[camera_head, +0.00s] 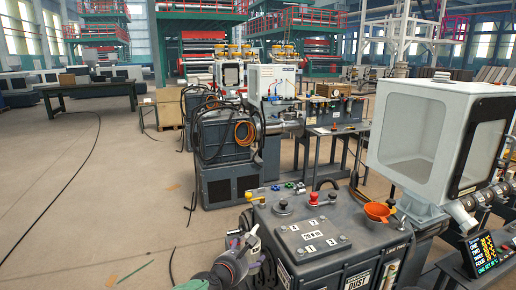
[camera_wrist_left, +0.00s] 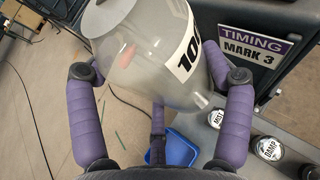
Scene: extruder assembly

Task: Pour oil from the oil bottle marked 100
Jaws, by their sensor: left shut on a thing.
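The oil bottle marked 100 (camera_wrist_left: 135,55) is a clear, greyish bottle with a white label, seen large in the left wrist view. The purple fingers of my left gripper (camera_wrist_left: 160,74) are closed around its sides. In the head view my left gripper (camera_head: 242,243) is low in the picture, at the near left corner of the dark machine (camera_head: 312,217). The bottle is small and partly hidden there. An orange funnel (camera_head: 378,211) sits on the machine's top at the right. My right gripper is out of view.
Knobs (camera_head: 283,207) and numbered plates stand on the machine top. A glazed grey housing (camera_head: 410,128) and a display (camera_head: 482,254) are at the right. In the left wrist view, labelled jars (camera_wrist_left: 268,148) and a blue tray (camera_wrist_left: 182,148) lie below. Open floor (camera_head: 85,210) is at the left.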

